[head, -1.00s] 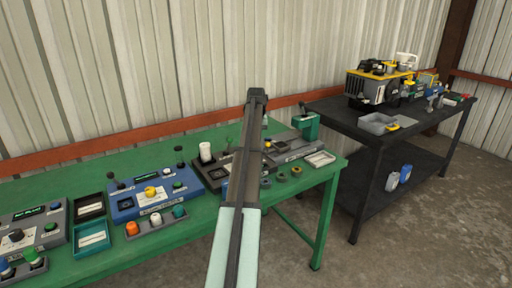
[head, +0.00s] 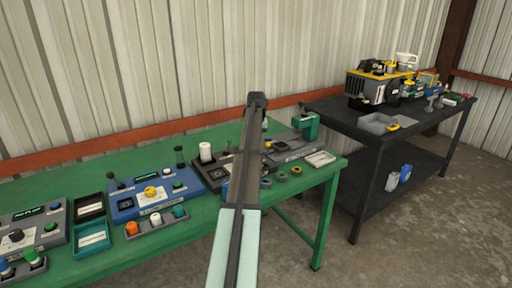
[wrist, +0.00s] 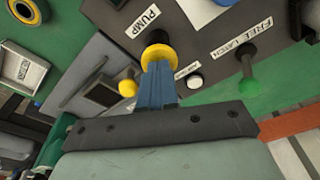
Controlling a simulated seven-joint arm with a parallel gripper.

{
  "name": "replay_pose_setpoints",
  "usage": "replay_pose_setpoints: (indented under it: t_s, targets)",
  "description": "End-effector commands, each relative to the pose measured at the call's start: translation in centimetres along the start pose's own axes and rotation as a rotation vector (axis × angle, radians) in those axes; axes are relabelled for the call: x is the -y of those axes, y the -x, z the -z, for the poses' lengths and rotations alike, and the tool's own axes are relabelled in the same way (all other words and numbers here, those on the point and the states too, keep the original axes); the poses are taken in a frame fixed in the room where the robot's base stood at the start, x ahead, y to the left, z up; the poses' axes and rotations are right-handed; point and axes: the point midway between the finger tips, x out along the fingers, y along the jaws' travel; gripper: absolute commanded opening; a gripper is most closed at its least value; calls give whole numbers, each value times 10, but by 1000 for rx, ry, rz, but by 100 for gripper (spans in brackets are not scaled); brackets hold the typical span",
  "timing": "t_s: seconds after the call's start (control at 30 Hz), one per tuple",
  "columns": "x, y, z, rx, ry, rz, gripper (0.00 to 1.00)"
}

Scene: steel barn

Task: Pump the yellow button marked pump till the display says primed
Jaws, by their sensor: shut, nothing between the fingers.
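In the wrist view, my gripper (wrist: 157,72) has its two blue fingers closed together, with nothing between them. The fingertips are at the yellow button (wrist: 158,51) beside the PUMP label (wrist: 143,21); they overlap its near side, and I cannot tell whether they touch or press it. The button sits on a dark round base. A dark rectangular window (wrist: 100,93), perhaps the display, is left of the fingers; no text is readable on it. In the head view, my arm hides the gripper and the button.
A small yellow knob (wrist: 127,88) is just left of the fingers and a white button (wrist: 194,82) just right. In the head view, the green bench (head: 60,187) carries several other panels, including a blue one (head: 125,207).

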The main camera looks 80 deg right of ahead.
Motion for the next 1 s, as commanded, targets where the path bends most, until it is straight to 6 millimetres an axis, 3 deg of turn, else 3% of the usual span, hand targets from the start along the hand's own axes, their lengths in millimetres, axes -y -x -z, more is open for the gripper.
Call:
replay_pose_setpoints:
  t_s: [1.0]
  targets:
    - [0, -10, -1, 0, 0, 0, 0]
